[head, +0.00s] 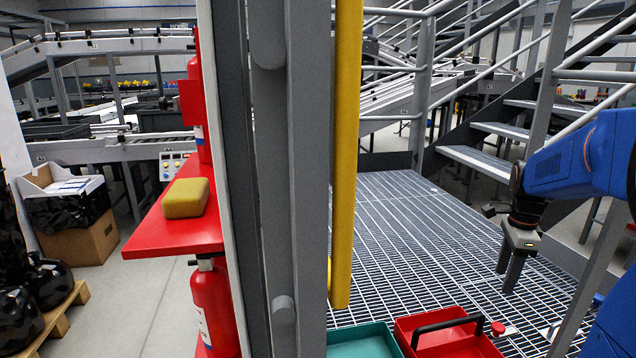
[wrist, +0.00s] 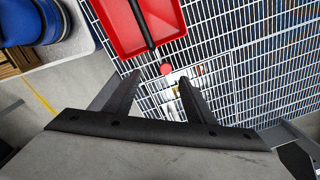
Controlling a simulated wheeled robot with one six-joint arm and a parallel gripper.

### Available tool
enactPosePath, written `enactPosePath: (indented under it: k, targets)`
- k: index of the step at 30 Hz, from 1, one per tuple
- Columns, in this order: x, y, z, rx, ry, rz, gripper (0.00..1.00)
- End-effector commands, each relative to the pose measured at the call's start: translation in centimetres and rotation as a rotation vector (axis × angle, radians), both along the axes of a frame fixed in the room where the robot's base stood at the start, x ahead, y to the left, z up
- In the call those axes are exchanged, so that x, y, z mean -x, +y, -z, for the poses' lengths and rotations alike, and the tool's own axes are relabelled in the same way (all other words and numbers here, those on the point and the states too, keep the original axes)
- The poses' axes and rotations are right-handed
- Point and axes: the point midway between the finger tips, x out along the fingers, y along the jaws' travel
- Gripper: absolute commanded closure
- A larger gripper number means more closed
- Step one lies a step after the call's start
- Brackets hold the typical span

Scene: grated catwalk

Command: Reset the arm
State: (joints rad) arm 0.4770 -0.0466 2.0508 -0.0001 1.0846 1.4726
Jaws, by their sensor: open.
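My gripper (head: 508,274) hangs from the blue arm at the right of the head view, pointing down above the grated catwalk (head: 420,225). In the wrist view my gripper (wrist: 159,79) has its two dark fingers apart, with nothing between them but the view of the grating below. A red tray (head: 450,340) with a black handle lies on the grating, left of and below my gripper in the head view. The red tray (wrist: 118,22) also shows at the top of the wrist view.
A teal tray (head: 362,342) sits beside the red one. A grey post with a yellow bar (head: 345,150) stands mid-view. A yellow block (head: 186,197) lies on a red shelf (head: 165,225), above a fire extinguisher (head: 212,305). Stairs (head: 490,160) rise behind the grating.

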Motion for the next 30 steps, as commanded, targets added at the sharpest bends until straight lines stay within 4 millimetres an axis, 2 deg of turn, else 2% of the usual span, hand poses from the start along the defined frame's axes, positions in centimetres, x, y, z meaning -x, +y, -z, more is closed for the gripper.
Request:
enactPosePath:
  k: [1, 6, 15, 24, 30]
  targets:
    - [0.8, 1.7, -0.7, 0.011, -0.014, -0.081, 0.51]
    - [3.3, 6.4, -2.2, 0.052, -0.056, -0.367, 0.51]
    - [8.8, 13.4, -3.3, 0.143, -0.119, -0.866, 0.51]
    - [15.0, 18.7, -2.8, 0.259, -0.174, -1.359, 0.51]
    - [18.9, 21.2, -1.6, 0.348, -0.202, -1.665, 0.51]
